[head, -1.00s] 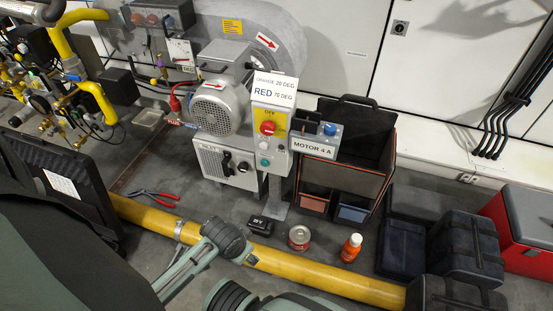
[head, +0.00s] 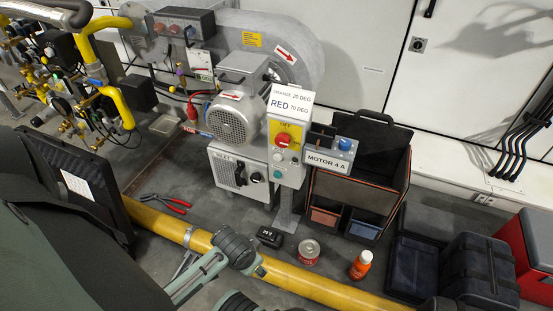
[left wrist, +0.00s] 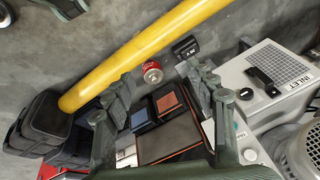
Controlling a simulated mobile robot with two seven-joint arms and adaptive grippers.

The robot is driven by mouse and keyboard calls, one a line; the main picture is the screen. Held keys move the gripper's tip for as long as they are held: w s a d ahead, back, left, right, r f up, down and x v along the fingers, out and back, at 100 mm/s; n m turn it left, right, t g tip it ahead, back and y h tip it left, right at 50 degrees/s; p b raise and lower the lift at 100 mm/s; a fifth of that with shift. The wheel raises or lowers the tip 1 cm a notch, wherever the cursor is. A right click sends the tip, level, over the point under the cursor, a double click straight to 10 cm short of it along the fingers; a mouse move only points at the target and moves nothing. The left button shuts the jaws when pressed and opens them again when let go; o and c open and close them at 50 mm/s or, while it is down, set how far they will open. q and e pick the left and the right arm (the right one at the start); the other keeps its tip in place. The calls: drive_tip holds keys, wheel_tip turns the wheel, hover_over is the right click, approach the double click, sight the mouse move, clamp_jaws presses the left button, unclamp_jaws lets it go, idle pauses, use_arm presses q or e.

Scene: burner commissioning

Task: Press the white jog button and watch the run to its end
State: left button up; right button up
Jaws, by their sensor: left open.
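The control box (head: 287,165) stands on a post in front of the blower (head: 235,120). It carries a red knob (head: 283,140) on a yellow plate, a pale round button (head: 277,157) that looks like the white jog button, and a green button (head: 278,174) below. No finger covers these buttons in the head view. My left gripper (left wrist: 155,95) is open in the left wrist view, with the black organiser (left wrist: 170,135) showing beyond its fingers.
A yellow pipe (head: 310,283) crosses the floor in front. Black cases (head: 478,270) stand at right. The MOTOR 4 A sign (head: 327,161) juts beside the box.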

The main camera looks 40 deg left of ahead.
use_arm(q)
clamp_jaws()
idle(1.4)
